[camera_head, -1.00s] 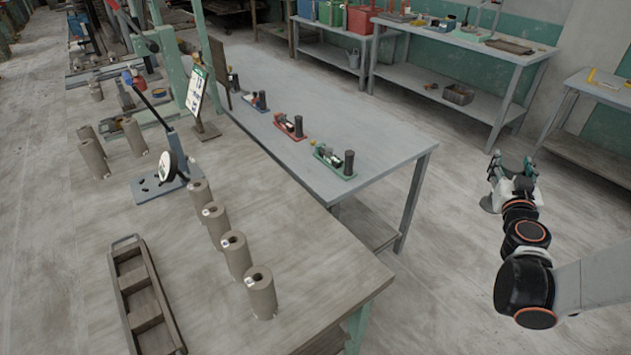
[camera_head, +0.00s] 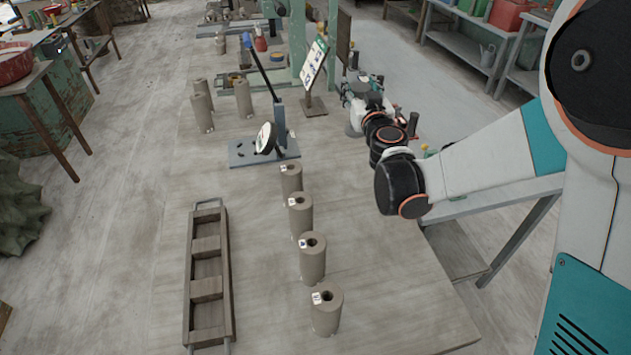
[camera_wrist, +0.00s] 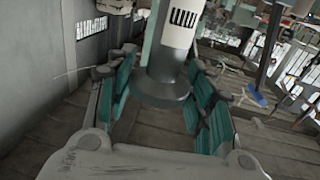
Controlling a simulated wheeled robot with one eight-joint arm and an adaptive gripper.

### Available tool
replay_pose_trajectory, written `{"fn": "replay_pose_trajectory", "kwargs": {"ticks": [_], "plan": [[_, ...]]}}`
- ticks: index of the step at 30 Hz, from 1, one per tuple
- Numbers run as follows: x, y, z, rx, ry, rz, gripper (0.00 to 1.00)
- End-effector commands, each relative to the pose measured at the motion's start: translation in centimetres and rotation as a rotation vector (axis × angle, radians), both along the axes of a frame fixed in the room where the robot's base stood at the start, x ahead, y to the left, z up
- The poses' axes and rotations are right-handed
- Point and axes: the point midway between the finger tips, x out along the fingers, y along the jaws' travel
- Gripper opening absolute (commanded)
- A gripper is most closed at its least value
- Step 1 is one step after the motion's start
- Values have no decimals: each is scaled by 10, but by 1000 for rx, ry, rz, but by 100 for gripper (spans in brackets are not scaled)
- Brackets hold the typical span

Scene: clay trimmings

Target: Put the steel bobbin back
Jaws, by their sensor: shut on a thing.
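My gripper (camera_wrist: 163,92) is shut around a spool-like thing, which I take to be the steel bobbin (camera_wrist: 173,60). It has a pale body with dark marks and a dark grey flange between the teal finger pads in the wrist view. Its upper end runs out of the frame. In the head view my gripper (camera_head: 362,98) is small, beyond my bent arm, by the far right side of the front table. The bobbin cannot be made out clearly there. Several grey-brown cylinders with holed tops, such as the nearest one (camera_head: 326,312), stand upright in a row on the table.
A long divided wooden tray (camera_head: 190,290) lies left of the row. A blue-grey stand with a lever and round dial (camera_head: 266,137) and a framed sign (camera_head: 314,62) stand behind. More cylinders (camera_head: 202,112) stand at back left. The table's front right is clear.

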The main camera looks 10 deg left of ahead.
Motion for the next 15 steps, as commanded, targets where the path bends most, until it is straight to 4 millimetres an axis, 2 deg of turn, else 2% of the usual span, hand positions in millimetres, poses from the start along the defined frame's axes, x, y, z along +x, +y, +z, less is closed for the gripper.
{"fn": "replay_pose_trajectory", "kwargs": {"ticks": [1, 3, 6, 11, 15], "plan": [[-4, 27, 4, 1, 0, 34, 0], [-8, 55, 10, 0, 0, 67, 0], [-14, 83, 17, 0, 0, 101, 0], [-18, 104, 19, 1, 0, 127, 0], [-18, 107, -1, 0, 1, 130, 0]]}}
